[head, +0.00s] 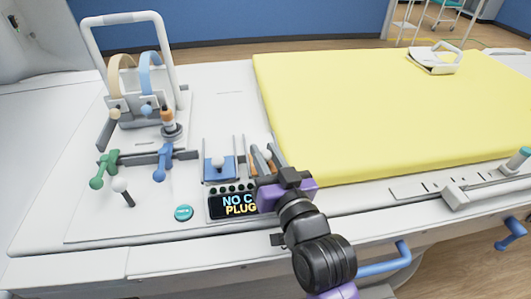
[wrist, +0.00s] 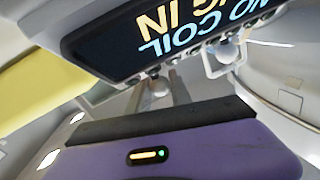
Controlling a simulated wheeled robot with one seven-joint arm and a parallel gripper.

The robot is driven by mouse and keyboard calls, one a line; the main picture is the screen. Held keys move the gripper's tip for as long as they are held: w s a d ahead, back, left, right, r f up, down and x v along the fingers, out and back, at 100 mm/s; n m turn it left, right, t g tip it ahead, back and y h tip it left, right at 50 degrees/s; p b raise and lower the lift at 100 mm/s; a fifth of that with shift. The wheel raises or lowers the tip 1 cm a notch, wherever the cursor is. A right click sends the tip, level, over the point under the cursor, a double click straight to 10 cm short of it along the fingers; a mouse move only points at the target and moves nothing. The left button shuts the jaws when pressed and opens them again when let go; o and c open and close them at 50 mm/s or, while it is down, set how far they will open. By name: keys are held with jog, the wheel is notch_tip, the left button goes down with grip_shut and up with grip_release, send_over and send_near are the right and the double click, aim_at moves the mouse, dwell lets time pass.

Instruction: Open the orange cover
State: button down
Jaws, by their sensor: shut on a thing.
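The orange cover (head: 262,163) is on the console of the white bench, just right of the blue cover (head: 218,167). Only a small part of it shows in the head view, because my gripper is in front of it. My gripper (head: 266,150) reaches in from the lower right, its two grey fingers around the cover's pale round knob (wrist: 160,87) and shut on it. How far the cover is raised cannot be told.
A lit display (head: 236,204) with a row of black buttons lies beside my gripper. A yellow mattress (head: 380,110) is close on the right. Green (head: 104,168) and blue (head: 164,160) handles and a teal button (head: 183,212) are on the left. A white frame (head: 88,45) stands behind.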

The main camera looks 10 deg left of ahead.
aim_at(271, 157)
jog(key=shift+w, duration=0.1)
jog(key=x, duration=0.3)
jog(key=shift+w+d+b, duration=0.2)
jog(key=shift+d+b, duration=0.05)
jog(key=shift+b, duration=0.05)
jog(key=c, duration=1.2)
grip_release()
jog(key=shift+s, duration=0.1)
jog(key=v, duration=0.6)
jog(key=shift+s+d, duration=0.15)
jog(key=shift+s, duration=0.05)
jog(key=shift+s+d, duration=0.25)
jog(key=shift+s, duration=0.3)
